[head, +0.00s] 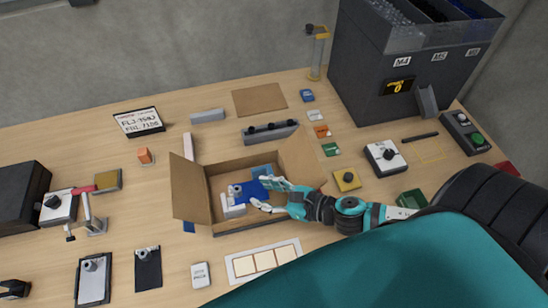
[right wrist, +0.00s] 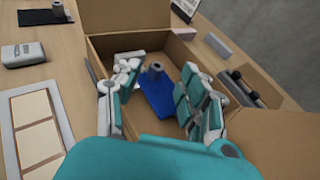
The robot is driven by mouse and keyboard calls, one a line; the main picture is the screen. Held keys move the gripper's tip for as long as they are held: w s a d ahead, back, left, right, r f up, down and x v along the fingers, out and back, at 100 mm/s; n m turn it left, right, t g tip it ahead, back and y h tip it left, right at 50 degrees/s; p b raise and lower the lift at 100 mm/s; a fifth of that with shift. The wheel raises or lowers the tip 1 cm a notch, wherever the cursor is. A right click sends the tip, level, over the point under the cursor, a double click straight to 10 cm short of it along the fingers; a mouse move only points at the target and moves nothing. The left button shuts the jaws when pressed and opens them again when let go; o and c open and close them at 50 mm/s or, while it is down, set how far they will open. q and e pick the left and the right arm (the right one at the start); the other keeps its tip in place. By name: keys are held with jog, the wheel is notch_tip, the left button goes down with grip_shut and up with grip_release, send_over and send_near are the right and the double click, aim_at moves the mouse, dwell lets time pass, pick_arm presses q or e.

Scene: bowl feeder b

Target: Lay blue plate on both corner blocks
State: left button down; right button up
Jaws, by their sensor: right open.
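The blue plate (head: 250,191) lies inside the open cardboard box (head: 252,224), with a small grey knob standing on it; it also shows between my fingers in the right wrist view (right wrist: 157,98). A white corner block (head: 232,207) is in the box at the plate's left front. A second corner block cannot be made out for sure. My right gripper (head: 264,195) is open over the right part of the box, its fingers (right wrist: 158,95) spread on either side of the plate. Whether they touch it cannot be told. My left gripper is not in view.
The box flaps (head: 189,188) stand open at left and right. A dark rail with knobs (head: 270,132) is behind the box. A white tray with tan squares (head: 263,260) lies in front. A yellow button box (head: 346,180) is to the right.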

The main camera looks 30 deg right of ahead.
jog(key=shift+v, duration=1.35)
jog(key=shift+w+r, duration=0.1)
